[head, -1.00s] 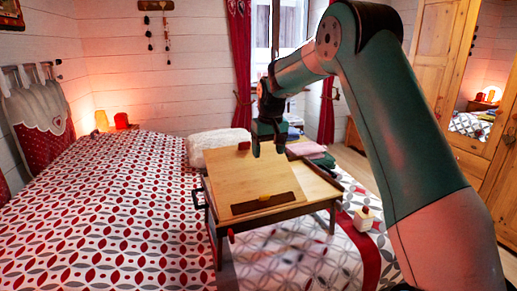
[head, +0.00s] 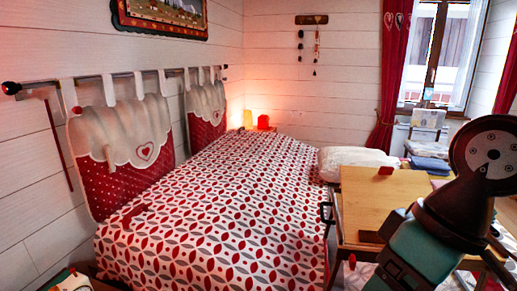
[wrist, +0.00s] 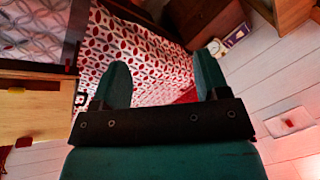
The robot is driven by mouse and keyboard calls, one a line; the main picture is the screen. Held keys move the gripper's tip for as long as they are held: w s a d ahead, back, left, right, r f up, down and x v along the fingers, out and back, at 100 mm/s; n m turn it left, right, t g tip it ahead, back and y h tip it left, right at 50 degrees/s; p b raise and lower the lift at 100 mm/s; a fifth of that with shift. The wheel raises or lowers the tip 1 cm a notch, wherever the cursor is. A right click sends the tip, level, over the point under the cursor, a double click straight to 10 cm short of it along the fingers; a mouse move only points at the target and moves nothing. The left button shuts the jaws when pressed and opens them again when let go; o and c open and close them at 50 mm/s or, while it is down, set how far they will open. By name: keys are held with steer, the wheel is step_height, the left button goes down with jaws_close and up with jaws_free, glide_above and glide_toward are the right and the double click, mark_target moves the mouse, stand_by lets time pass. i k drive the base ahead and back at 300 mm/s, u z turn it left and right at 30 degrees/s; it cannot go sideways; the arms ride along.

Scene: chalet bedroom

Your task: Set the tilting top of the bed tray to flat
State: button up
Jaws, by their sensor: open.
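In the wrist view, light wood that looks like the tray (wrist: 25,110) is at the left edge. My gripper (wrist: 161,82) is open and empty, apart from that wood.
The bed (head: 215,215) with its red and grey patterned cover fills the middle. A white pillow (head: 355,160) lies behind the tray. Folded cloth (head: 430,165) and a chair (head: 428,118) are at the back right. A small glowing lamp (head: 248,119) stands beyond the bed.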

mark_target(369, 195)
steer(key=z, duration=0.4)
steer(key=i, duration=1.05)
steer(key=z, duration=0.15)
